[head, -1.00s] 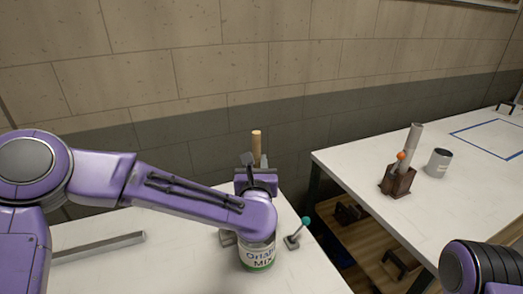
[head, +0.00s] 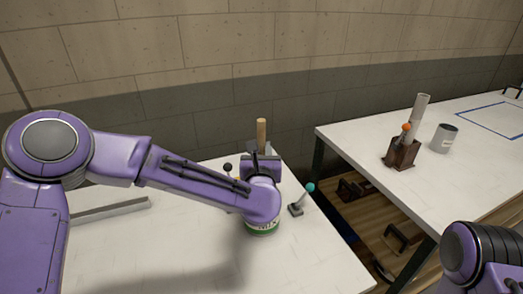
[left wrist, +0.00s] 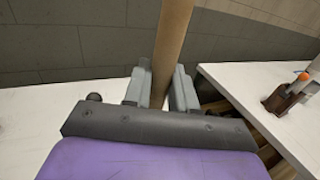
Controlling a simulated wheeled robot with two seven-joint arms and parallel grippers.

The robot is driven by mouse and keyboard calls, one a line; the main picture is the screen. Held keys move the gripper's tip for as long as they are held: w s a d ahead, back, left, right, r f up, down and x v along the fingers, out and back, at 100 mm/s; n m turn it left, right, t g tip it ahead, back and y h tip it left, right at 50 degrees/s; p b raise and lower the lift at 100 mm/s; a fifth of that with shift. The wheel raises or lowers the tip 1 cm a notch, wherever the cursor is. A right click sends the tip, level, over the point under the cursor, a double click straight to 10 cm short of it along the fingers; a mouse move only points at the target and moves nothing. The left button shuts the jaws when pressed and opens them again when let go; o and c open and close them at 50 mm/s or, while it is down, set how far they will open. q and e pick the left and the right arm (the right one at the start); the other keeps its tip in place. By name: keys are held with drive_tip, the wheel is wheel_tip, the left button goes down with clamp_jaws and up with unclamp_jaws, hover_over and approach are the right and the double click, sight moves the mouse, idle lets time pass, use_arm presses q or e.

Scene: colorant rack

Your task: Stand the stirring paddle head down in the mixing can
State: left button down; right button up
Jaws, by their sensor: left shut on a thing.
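The stirring paddle shows as a wooden handle (head: 261,132) standing upright above my left gripper (head: 260,152) in the head view. In the left wrist view the handle (left wrist: 173,40) rises between the two grey fingers of the left gripper (left wrist: 161,82), which is shut on it. The paddle's head is hidden. The mixing can (head: 262,229) shows only as a green-edged lower strip below my left wrist. Its rim and mouth are hidden, so I cannot tell whether the paddle head is inside it. My right gripper is out of view.
A teal-knobbed lever (head: 302,199) stands close right of the can, and a dark knob (head: 227,167) is left of the gripper. A grey bar (head: 110,210) lies on the left. The right table holds a brown holder (head: 402,154) and a grey can (head: 443,138).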

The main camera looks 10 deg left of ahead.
use_arm(q)
drive_tip(key=f, duration=0.1)
drive_tip(key=f+b, duration=0.2)
drive_tip(key=shift+w+f, duration=0.25)
drive_tip(key=shift+w, duration=0.05)
drive_tip(key=f+b, duration=0.2)
drive_tip(key=shift+s+b, duration=0.2)
drive_tip(key=shift+b, duration=0.2)
drive_tip(key=shift+w+f+b, duration=0.15)
drive_tip(key=shift+f+b, duration=0.4)
drive_tip(key=shift+f, duration=0.15)
drive_tip(key=shift+r, duration=0.1)
drive_tip(key=c, duration=0.8)
unclamp_jaws()
drive_tip(key=shift+c, duration=0.2)
drive_tip(key=s+d+b, duration=0.2)
drive_tip(key=s+b, duration=0.1)
drive_tip(key=s, duration=0.7)
drive_tip(key=shift+s, duration=0.25)
